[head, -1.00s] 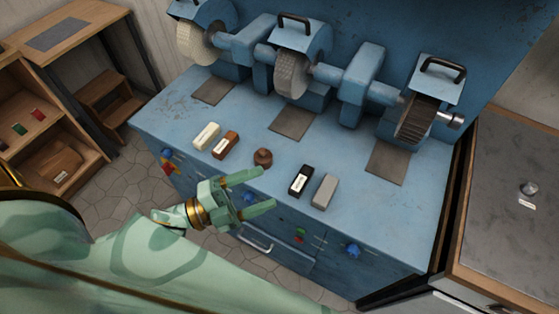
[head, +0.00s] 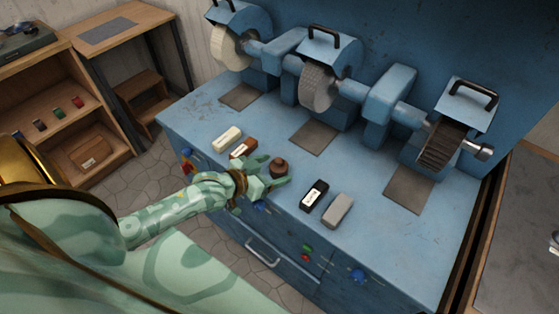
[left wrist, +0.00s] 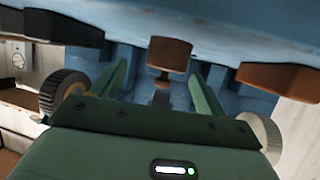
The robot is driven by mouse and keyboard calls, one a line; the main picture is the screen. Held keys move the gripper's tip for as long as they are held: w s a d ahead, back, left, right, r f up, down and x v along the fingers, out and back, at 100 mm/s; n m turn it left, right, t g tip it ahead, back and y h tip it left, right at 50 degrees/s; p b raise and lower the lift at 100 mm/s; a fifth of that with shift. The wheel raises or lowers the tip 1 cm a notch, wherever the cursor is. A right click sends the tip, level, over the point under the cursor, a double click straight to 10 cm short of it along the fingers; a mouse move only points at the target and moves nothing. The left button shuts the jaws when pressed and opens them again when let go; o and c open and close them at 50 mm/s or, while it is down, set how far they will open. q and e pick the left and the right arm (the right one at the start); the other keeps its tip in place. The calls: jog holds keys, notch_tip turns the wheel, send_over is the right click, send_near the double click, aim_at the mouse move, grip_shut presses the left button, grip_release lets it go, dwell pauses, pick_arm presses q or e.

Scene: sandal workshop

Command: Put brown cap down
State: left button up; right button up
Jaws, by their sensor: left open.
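The brown cap (head: 279,167) is a small dark brown knob standing upright on the blue bench top near its front edge. It also shows in the left wrist view (left wrist: 170,54), which looks upside down, with its narrower stem below the wide part. My left gripper (head: 273,172) is open at the cap, with one finger on each side of it. In the left wrist view the two green fingers (left wrist: 160,76) are spread, with gaps between them and the cap. My right gripper is not in view.
On the blue bench (head: 185,112), a cream block (head: 227,138) and a brown block (head: 243,148) lie left of the cap. A black block (head: 314,194) and a grey block (head: 338,210) lie right.

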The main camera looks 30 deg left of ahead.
aim_at(277, 166)
pick_arm(q)
jog(key=x, duration=0.2)
jog(key=b+x, duration=0.1)
jog(key=x, duration=0.1)
jog(key=b+x, duration=0.1)
jog(key=x, duration=0.1)
jog(key=shift+a, duration=0.4)
jog(key=shift+r, duration=0.1)
jog(key=c, duration=1.1)
jog(key=shift+c, duration=0.2)
